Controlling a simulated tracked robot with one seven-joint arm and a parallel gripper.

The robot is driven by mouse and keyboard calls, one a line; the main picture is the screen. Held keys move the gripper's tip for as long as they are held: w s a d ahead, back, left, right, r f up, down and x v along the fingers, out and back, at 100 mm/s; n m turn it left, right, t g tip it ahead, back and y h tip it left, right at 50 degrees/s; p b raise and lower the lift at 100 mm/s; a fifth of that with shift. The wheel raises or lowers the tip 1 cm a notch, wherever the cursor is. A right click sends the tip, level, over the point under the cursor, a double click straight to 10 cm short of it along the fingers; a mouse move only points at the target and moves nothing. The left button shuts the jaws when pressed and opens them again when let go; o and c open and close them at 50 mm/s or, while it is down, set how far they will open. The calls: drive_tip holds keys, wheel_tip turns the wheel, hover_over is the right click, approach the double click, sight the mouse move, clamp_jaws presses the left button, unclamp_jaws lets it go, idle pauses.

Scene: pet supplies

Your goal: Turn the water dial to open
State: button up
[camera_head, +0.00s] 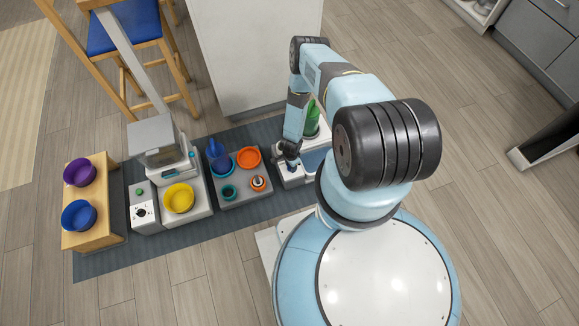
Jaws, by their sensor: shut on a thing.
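My gripper (290,161) is at the low grey water unit (291,181), on the right part of the dark mat. It points down and is shut on a small dark and blue piece on top of this unit. This looks like the water dial (292,169), mostly hidden by the fingers, so its setting cannot be read. A green bottle (312,119) stands upright just behind the gripper. A blue basin (315,160) lies to the right, partly covered by my arm.
A grey tray (240,199) with blue, teal and orange items is left of the water unit. Further left are a yellow bowl (179,198), a white box with a black knob (141,212), and a wooden bench (103,228) with purple and blue bowls. A white cabinet (259,55) stands behind.

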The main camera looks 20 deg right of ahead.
drive_tip(key=shift+m, duration=1.3)
drive_tip(key=o, duration=1.1)
drive_tip(key=shift+c, duration=0.2)
drive_tip(key=shift+r, duration=0.1)
wheel_tip(320, 180, up, 14)
drive_tip(key=shift+f, duration=0.25)
